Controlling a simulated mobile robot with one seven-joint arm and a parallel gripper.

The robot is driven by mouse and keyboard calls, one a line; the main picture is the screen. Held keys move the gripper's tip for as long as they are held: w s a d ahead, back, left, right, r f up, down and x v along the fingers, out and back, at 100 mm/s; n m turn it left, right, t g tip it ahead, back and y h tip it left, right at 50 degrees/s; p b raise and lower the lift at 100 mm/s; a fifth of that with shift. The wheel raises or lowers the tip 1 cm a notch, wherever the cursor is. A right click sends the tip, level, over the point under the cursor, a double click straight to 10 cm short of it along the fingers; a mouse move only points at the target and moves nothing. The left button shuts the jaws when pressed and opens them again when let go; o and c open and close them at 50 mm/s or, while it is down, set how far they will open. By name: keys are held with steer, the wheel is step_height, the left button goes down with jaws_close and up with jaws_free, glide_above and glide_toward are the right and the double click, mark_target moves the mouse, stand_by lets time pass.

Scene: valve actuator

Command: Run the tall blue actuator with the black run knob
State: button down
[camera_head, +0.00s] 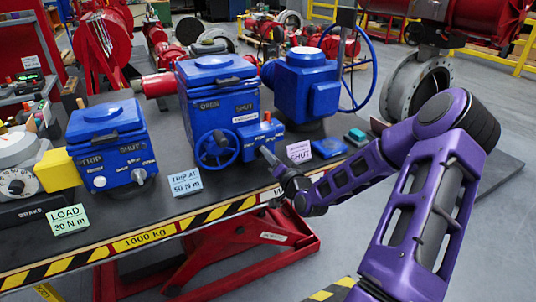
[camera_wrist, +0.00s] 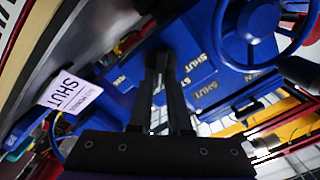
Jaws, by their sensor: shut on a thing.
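The tall blue actuator (camera_head: 212,84) stands in the middle of the bench, marked OPEN and SHUT, with a blue handwheel (camera_head: 217,148) low on its front. A small blue control box (camera_head: 262,133) with a red button on top sticks out at its right side. My gripper (camera_head: 264,152) reaches in from the right, with its fingertips at the front of this box. In the wrist view, my long dark fingers (camera_wrist: 162,62) are close together against the blue box face (camera_wrist: 190,75), between SHUT labels. They are shut on the black run knob, which they hide.
A shorter blue actuator (camera_head: 107,143) with a grey knob stands at the left, and another blue unit (camera_head: 304,85) with a large handwheel behind right. Label cards, including a TRIP AT card (camera_head: 186,183) and a SHUT card (camera_head: 299,151), stand along the bench front.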

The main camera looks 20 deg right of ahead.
stand_by(0.5)
steer(key=c, duration=0.9)
jaws_free()
steer(key=shift+o, duration=0.2)
steer(key=s+p, duration=0.2)
steer(key=s, duration=1.5)
steer(key=shift+s+d, duration=0.2)
steer(key=shift+d, duration=0.15)
